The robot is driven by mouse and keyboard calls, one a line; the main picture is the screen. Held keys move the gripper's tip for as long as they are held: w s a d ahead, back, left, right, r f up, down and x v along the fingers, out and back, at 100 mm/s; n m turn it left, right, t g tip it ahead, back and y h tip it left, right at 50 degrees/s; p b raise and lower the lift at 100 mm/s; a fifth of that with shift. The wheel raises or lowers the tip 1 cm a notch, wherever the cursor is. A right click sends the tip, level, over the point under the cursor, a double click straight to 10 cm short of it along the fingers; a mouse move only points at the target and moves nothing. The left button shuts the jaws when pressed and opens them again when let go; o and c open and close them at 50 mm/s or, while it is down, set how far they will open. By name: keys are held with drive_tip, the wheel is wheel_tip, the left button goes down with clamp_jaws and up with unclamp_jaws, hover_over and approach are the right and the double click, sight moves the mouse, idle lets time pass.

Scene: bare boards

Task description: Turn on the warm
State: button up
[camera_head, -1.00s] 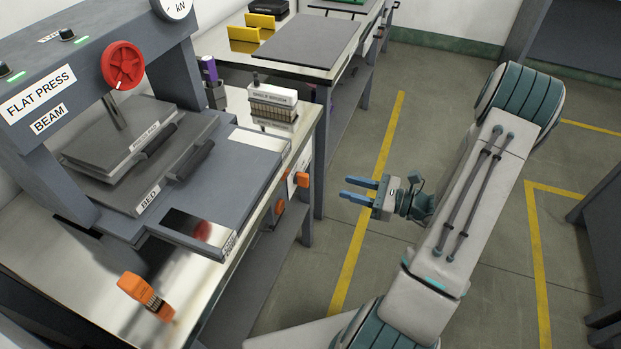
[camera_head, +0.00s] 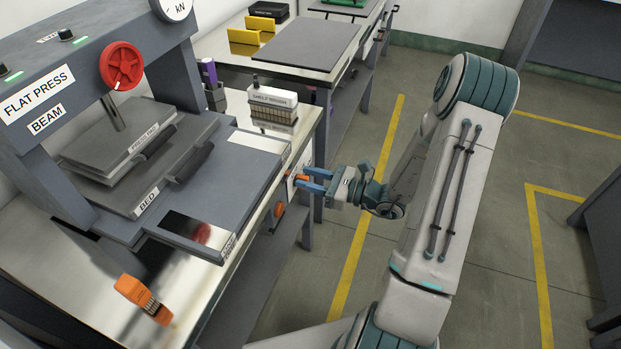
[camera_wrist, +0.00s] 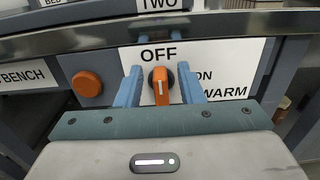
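An orange rotary knob (camera_wrist: 161,86) sits on a white plate (camera_wrist: 225,52) marked OFF, ON and WARM, on the bench front. Its white pointer line is upright, toward OFF. In the wrist view my gripper (camera_wrist: 162,82) is open, with one blue finger on each side of the knob. I cannot tell whether either finger touches it. In the head view my gripper (camera_head: 314,178) is at the bench's front edge, and the knob (camera_head: 301,178) shows just beyond the fingertips.
A round orange button (camera_wrist: 87,84) is left of the plate. An orange object (camera_head: 143,298) lies on the benchtop. The floor (camera_head: 350,245) right of the bench is clear.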

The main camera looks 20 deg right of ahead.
clamp_jaws()
drive_tip(key=shift+r+p, duration=0.1)
drive_tip(key=shift+p, duration=0.25)
drive_tip(key=m+p, duration=0.3)
drive_tip(key=shift+w+d+r, duration=0.1)
drive_tip(key=shift+w+d, duration=0.05)
drive_tip(key=shift+w, duration=0.1)
drive_tip(key=m+p, duration=0.4)
drive_tip(key=shift+w+d+f, duration=0.2)
drive_tip(key=shift+w+d, duration=0.05)
drive_tip(key=shift+w, duration=0.05)
drive_tip(key=m+p, duration=0.1)
drive_tip(key=m, duration=0.1)
drive_tip(key=m+p, duration=0.1)
drive_tip(key=m, duration=0.1)
drive_tip(key=f+m+p, duration=0.1)
drive_tip(key=m, duration=0.1)
drive_tip(key=shift+w+d+p, duration=0.15)
drive_tip(key=shift+w+p, duration=0.1)
drive_tip(key=shift+p, duration=0.05)
drive_tip(key=m+p, duration=0.1)
drive_tip(key=m, duration=0.1)
drive_tip(key=f+m, duration=0.1)
drive_tip(key=m, duration=0.1)
drive_tip(key=shift+w+d+m+p, duration=0.1)
drive_tip(key=shift+m+p, duration=0.25)
drive_tip(key=shift+m, duration=0.05)
drive_tip(key=shift+f, duration=0.1)
